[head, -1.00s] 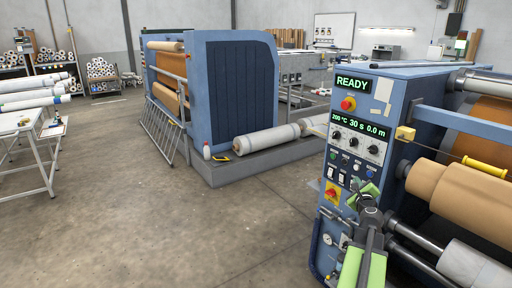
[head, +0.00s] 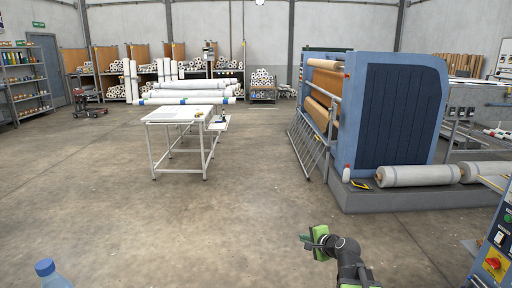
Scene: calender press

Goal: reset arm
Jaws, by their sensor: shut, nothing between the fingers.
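My arm with its green and dark grey links reaches up from the bottom edge of the head view, right of the middle. My gripper (head: 305,238) is at its end, small in the picture, pointing left over bare floor. It is shut and holds nothing. The control panel of the blue press (head: 497,240) shows only in part at the right edge, with a red knob on a yellow plate; the gripper is well apart from it.
A blue machine (head: 402,110) stands on a grey plinth at the right, with a wrapped roll (head: 417,176) on it. A white table (head: 180,118) stands at the middle left. A blue-capped bottle (head: 50,272) is at the lower left. The concrete floor between is clear.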

